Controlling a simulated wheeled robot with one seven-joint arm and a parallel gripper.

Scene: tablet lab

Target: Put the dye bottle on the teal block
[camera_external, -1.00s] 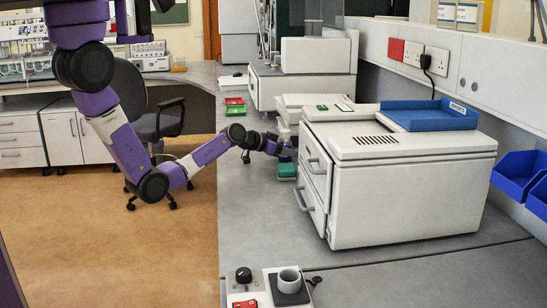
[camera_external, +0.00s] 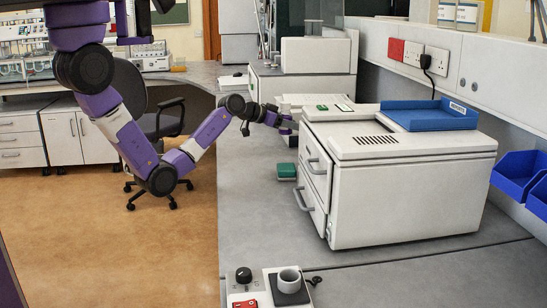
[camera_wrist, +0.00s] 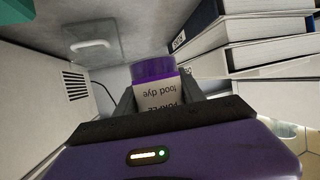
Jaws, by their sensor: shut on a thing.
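The dye bottle (camera_wrist: 155,88) has a purple cap and a white label reading "PURPLE food dye". In the wrist view it sits between the two fingers of my gripper (camera_wrist: 156,100), which is shut on it. In the external view my gripper (camera_external: 288,124) is above the bench, beside the large white machine; the bottle cannot be made out there. The teal block (camera_external: 286,170) lies on the grey bench, left of the machine's front. My gripper is above and apart from it. A teal patch shows at the top left of the wrist view.
The large white machine (camera_external: 410,185) with drawer handles and a blue tray (camera_external: 430,115) on top stands close right of the block. White equipment (camera_external: 310,85) stands behind. Binders (camera_wrist: 245,45) show in the wrist view. The bench in front of the block is clear.

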